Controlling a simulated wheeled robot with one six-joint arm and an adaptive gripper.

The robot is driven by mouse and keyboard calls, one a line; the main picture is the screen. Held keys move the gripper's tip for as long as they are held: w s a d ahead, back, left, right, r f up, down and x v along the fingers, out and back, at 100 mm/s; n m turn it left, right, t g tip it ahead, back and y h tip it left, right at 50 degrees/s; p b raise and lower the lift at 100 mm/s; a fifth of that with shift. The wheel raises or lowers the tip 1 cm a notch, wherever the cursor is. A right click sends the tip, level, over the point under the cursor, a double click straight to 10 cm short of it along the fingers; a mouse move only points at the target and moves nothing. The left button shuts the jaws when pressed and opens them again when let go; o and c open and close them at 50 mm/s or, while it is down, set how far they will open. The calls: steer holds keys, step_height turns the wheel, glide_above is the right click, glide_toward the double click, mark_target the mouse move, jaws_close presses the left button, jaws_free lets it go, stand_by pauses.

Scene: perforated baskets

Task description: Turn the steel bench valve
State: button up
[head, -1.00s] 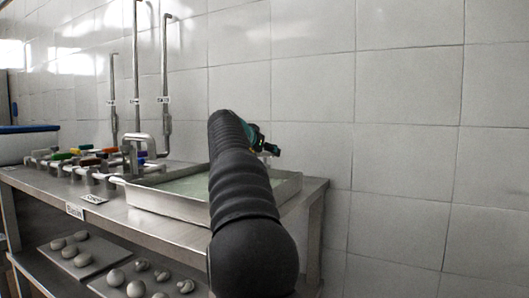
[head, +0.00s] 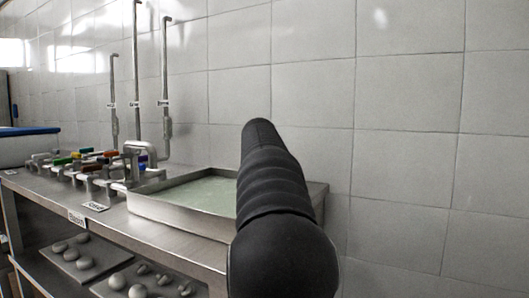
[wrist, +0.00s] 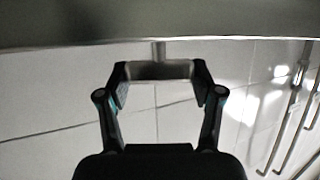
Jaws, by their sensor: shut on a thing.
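The steel bench valve (wrist: 158,51) shows in the wrist view as a short stem with a flat crossbar handle, just below the bench edge in the picture. My gripper (wrist: 160,78) is shut on the ends of this handle, one finger on each side. The bar lies nearly level between the fingertips. In the head view my black arm hides the gripper and the valve.
A steel tray (head: 180,213) of pale green liquid sits on the steel bench (head: 150,232), left of my arm. Coloured valves (head: 88,160) and pipes stand further left. A lower shelf holds rounded lumps (head: 118,281). A tiled wall (head: 410,100) stands behind.

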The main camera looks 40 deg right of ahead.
steer(key=shift+r+n+t+y+p, duration=0.1)
steer(key=shift+n+t+y+p, duration=0.5)
steer(key=shift+n+y+p, duration=0.25)
steer(key=shift+n+t+y, duration=0.25)
steer(key=shift+n+t, duration=0.15)
steer(key=shift+n, duration=0.05)
steer(key=o, duration=1.2)
steer(key=shift+c, duration=0.2)
steer(key=v, duration=1.2)
